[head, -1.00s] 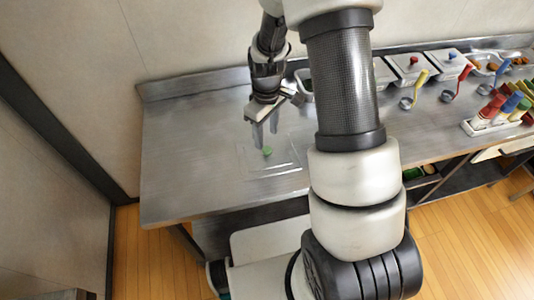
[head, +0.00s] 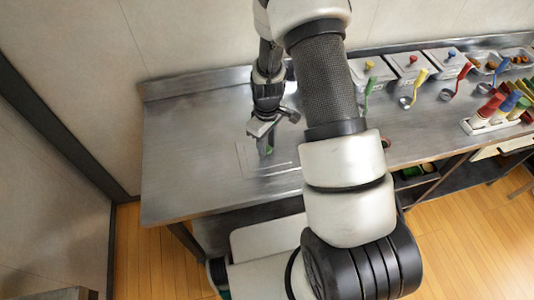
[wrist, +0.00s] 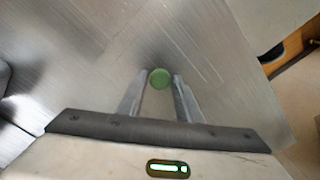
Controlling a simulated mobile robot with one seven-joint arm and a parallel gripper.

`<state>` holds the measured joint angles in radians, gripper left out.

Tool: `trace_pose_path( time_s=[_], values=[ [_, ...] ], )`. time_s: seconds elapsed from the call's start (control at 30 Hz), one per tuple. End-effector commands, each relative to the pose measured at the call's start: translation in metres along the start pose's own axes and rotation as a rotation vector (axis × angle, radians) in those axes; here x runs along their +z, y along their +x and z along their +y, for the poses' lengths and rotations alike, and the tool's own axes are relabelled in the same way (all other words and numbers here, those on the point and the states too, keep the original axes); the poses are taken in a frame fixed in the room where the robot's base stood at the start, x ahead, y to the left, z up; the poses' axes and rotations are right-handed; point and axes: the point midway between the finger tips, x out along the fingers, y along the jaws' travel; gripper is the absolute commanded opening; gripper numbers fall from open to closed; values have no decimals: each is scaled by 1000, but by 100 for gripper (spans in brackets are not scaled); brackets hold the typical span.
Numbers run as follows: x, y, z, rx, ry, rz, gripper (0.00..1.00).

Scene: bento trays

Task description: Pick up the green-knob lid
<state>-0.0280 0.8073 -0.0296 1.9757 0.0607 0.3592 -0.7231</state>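The green-knob lid is a clear, see-through lid lying on the steel counter, its faint outline (head: 243,162) showing in the head view. Its round green knob (wrist: 160,78) shows in the wrist view between the ends of my gripper's fingers. My gripper (head: 266,150) points down over the lid, its fingertips at the knob. In the wrist view my gripper (wrist: 159,83) has its two fingers apart, one on each side of the knob, with narrow gaps. In the head view the fingers hide most of the knob.
The steel counter (head: 190,150) is clear to the left. Lidded containers with coloured knobs (head: 410,62) stand along the back right. Coloured ladles (head: 416,85) lie before them, and a white rack of coloured bottles (head: 480,124) stands at the right.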

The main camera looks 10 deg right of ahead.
Motion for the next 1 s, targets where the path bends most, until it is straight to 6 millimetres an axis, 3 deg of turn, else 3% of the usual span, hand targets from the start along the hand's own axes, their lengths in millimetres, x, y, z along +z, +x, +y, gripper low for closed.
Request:
trace_pose_path(
  time_s=[0.03, 0.17, 0.53, 1.0],
  values=[
    [0, 0, 0, 0, 0, 0, 22],
    [0, 0, 0, 0, 0, 0, 1],
    [-1, -6, 1, 2, 0, 3, 0],
    [-1, -88, 1, 2, 1, 3, 0]
  ],
)
